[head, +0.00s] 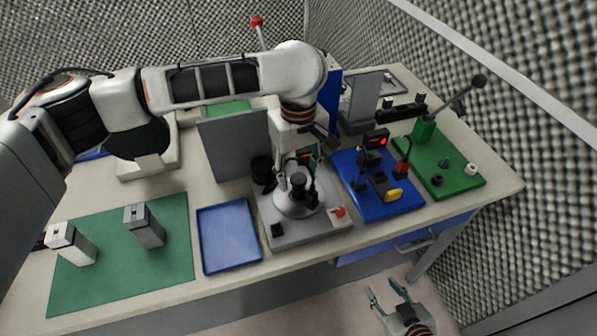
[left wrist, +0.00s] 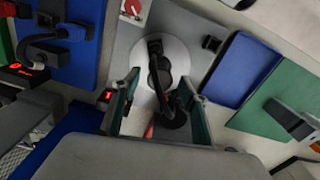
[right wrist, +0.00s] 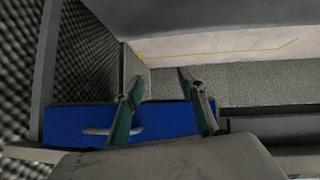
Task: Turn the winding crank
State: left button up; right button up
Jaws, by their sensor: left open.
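The winding crank (head: 299,181) is a black arm with a knob over a pale round disc (head: 288,204) on a grey machine base (head: 312,231). In the left wrist view the crank (left wrist: 172,100) runs from the disc's centre toward the camera, between the fingers. My left gripper (head: 308,160) points down over the disc, open; it also shows in the left wrist view (left wrist: 158,80), with one finger on each side of the crank. I cannot tell whether a finger touches it. My right gripper (head: 389,293) is open and empty, low in front of the table.
A blue tray (head: 229,236) and a green mat (head: 120,285) with two grey blocks lie left of the machine. A blue board (head: 377,207) with a red display and a green board (head: 459,184) with a lever stand right. A grey upright panel (head: 233,146) stands behind.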

pick_arm(q)
jog(key=c, duration=1.1)
jog(key=shift+m, duration=0.5)
